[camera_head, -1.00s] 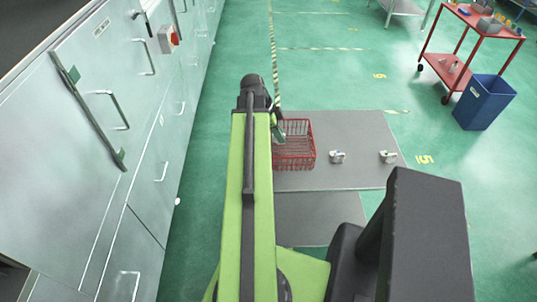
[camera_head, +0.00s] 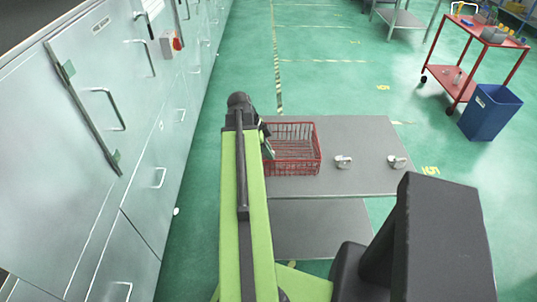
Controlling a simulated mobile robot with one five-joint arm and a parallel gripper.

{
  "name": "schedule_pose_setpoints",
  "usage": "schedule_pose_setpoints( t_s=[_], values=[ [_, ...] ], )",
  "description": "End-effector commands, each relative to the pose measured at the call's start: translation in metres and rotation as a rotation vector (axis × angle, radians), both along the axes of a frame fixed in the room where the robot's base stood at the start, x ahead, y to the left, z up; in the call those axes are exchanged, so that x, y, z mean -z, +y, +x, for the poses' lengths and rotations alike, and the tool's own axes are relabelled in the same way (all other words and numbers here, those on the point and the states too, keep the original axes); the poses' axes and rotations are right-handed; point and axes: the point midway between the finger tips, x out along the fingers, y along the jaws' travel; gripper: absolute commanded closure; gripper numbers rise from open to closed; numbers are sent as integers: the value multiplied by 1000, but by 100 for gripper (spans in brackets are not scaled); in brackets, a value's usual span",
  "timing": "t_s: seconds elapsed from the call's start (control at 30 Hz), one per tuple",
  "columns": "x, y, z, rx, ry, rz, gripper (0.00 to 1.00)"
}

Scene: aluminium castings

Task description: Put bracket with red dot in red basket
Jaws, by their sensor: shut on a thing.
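The red wire basket (camera_head: 306,170) stands at the left end of a grey table. My gripper (camera_head: 268,146) is at the basket's left side, beyond the end of my green arm, and partly hidden by it. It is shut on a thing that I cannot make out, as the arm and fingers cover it. Two small metallic castings, one near the middle (camera_head: 343,161) and one to the right (camera_head: 397,161), lie on the table right of the basket. No red dot can be made out on either. The basket looks empty where I can see into it.
The grey table (camera_head: 370,135) has bare room around the two castings. Pale metal cabinets (camera_head: 110,150) line the left side. A blue bin (camera_head: 489,112) and a red trolley (camera_head: 480,40) stand at the far right on the green floor.

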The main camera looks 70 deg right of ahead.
Motion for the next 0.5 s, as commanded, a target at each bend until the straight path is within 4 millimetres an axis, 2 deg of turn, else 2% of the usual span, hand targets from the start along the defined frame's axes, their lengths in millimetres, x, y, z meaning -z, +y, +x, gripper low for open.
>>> schedule_pose_setpoints(
  t_s=[0.1,0.13,0.27,0.5],
  values=[
    [5,0,0,0,0,0,100],
    [3,0,0,0,0,0,86],
    [3,0,0,-1,0,0,69],
    [3,0,0,-1,0,0,68]
  ],
)
